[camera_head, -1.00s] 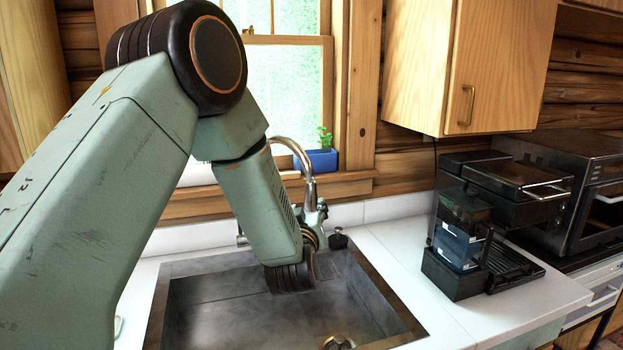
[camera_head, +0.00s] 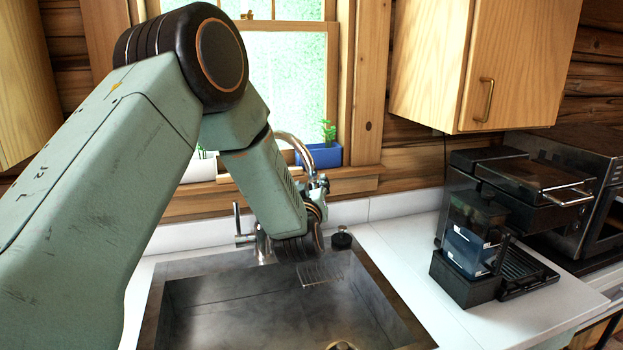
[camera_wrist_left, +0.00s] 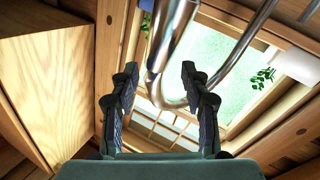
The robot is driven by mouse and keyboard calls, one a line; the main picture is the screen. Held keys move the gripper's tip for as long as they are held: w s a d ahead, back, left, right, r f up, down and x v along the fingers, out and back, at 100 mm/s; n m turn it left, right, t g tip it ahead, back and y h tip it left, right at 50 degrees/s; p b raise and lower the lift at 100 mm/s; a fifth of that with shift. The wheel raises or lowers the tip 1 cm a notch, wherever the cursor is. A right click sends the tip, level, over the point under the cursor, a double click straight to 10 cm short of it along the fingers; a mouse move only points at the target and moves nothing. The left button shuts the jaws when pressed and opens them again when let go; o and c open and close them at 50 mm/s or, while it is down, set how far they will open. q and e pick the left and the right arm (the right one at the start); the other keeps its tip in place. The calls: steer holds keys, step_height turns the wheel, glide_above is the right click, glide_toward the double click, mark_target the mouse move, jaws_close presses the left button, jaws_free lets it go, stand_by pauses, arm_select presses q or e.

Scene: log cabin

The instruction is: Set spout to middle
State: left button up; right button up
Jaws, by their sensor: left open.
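The faucet's curved metal spout (camera_head: 304,152) arches up behind my left arm and above the sink; its end is partly hidden by my gripper. In the left wrist view the spout (camera_wrist_left: 166,45) is a shiny tube running down between the two fingers. My left gripper (camera_head: 320,190) is small and partly hidden behind my arm in the head view. In the left wrist view the gripper (camera_wrist_left: 159,67) is open, with a finger on either side of the tube; I cannot tell whether either touches it. The faucet lever (camera_head: 238,222) stands upright at the left. My right gripper is not in view.
The grey sink (camera_head: 225,300) is empty below the arm. A black coffee machine (camera_head: 470,285) stands on the white counter (camera_head: 395,245) at the right. A blue planter (camera_head: 326,155) sits on the windowsill. A wooden cabinet (camera_head: 430,60) hangs at the upper right.

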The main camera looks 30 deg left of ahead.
mark_target(311, 183)
arm_select(q)
steer(key=x, duration=0.2)
steer(key=shift+w+a+f, duration=0.1)
steer(key=shift+w+f, duration=0.1)
steer(key=shift+w, duration=0.3)
steer(key=shift+s+r, duration=0.15)
steer(key=shift+r, duration=0.15)
steer(key=shift+a+f, duration=0.15)
steer(key=shift+c, duration=0.2)
steer(key=shift+w+f, duration=0.1)
steer(key=shift+w, duration=0.25)
steer(key=c, duration=0.3)
steer(key=shift+s, duration=0.1)
steer(key=c, duration=0.3)
steer(key=shift+s, duration=0.1)
steer(key=c, duration=0.3)
jaws_close()
